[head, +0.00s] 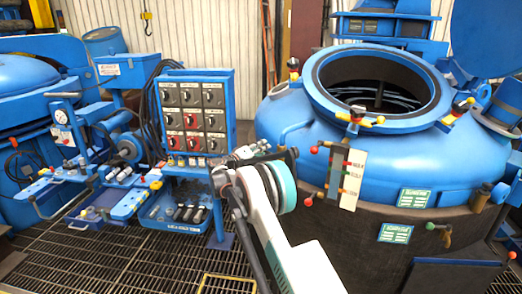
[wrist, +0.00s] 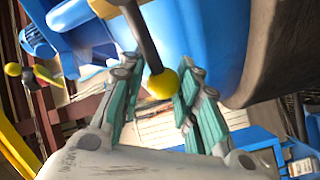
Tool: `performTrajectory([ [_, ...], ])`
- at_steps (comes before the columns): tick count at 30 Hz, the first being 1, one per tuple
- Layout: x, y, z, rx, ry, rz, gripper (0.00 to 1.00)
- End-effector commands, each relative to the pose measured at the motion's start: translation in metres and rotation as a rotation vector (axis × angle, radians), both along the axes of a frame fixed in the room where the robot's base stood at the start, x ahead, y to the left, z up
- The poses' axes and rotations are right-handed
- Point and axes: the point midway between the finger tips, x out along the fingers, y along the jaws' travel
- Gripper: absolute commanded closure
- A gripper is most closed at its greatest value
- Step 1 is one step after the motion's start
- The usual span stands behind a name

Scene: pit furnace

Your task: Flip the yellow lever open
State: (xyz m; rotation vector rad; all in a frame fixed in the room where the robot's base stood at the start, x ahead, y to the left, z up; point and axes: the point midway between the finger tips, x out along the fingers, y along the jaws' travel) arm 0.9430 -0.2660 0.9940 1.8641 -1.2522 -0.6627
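In the wrist view, a yellow ball knob (wrist: 163,84) sits on the end of a dark rod (wrist: 142,36). My gripper (wrist: 158,88) is open, with its teal-padded fingers on either side of the knob. Space shows between the knob and the left finger; the right finger is closer, and I cannot tell whether it touches. In the head view, my gripper (head: 262,156) is in front of the blue furnace (head: 400,152), left of a white labelled plate (head: 352,180) with several coloured knobs. The knob at my gripper is not clearly visible there.
Several other levers with red, yellow and green knobs surround the plate and open furnace rim (head: 318,80). A blue control box (head: 227,110) with dials stands left of my gripper. A blue tool bench (head: 125,200) is farther left. Grated floor (head: 150,262) lies in front.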

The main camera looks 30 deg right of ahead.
Motion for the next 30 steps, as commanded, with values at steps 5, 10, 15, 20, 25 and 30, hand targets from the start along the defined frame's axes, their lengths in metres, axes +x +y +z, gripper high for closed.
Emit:
performTrajectory([
  [5, 0.0, 0.0, -0.002, 0.003, -0.001, -0.001, 1.0],
  [10, -0.001, 0.0, -0.001, 0.007, -0.011, -0.001, 1.0],
  [15, -0.001, 0.0, 0.003, 0.021, -0.058, -0.002, 1.0],
  [20, -0.002, -0.001, 0.011, 0.048, -0.15, -0.002, 1.0],
  [25, -0.006, -0.001, 0.023, 0.087, -0.289, -0.003, 1.0],
  [30, -0.011, -0.003, 0.035, 0.132, -0.443, -0.004, 1.0],
])
